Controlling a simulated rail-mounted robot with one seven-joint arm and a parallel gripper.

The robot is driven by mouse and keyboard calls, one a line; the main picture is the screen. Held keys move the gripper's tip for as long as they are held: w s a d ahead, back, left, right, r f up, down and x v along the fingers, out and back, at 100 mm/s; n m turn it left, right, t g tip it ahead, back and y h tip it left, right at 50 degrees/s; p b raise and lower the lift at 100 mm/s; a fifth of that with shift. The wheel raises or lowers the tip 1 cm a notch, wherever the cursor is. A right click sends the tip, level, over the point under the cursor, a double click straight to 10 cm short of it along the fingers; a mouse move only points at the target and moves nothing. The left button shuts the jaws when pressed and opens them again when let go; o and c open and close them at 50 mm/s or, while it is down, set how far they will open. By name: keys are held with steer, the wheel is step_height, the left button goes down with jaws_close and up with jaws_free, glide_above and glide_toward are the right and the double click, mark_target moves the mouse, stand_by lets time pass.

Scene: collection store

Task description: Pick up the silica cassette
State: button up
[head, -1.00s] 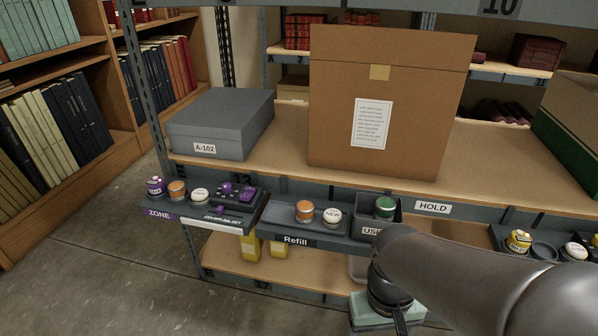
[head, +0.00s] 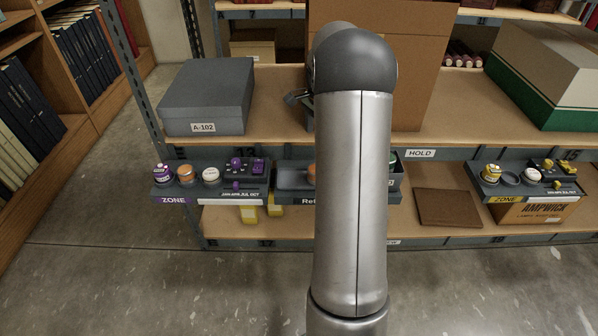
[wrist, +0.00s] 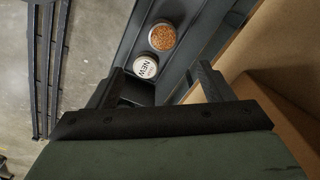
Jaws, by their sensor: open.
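A round cassette with orange beads (wrist: 162,37) sits in the Refill tray (wrist: 188,50), beside a round white-lidded one marked NEW (wrist: 146,66). In the head view my arm hides most of the Refill tray (head: 292,180); only an edge of its orange cassette (head: 311,174) shows. Another orange-topped cassette (head: 186,174) stands in the purple ZONE tray at left. My gripper (wrist: 160,74) is open and empty. Its fingers appear on either side of the NEW cassette in the wrist view; how far above it I cannot tell. The head view does not show the fingers clearly.
A large brown box (head: 425,60) and the grey A-102 box (head: 207,95) stand on the shelf above the trays. A yellow ZONE tray (head: 490,190) is at right.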

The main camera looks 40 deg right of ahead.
step_height(320, 180, down, 9)
steer(key=shift+s+d+r+b, duration=0.1)
steer(key=shift+b, duration=0.3)
steer(key=shift+w+f+b, duration=0.15)
steer(key=shift+w+f, duration=0.05)
steer(key=shift+f, duration=1.4)
steer(key=shift+w+f+b, duration=0.15)
steer(key=shift+f, duration=1.45)
steer(key=c, duration=1.1)
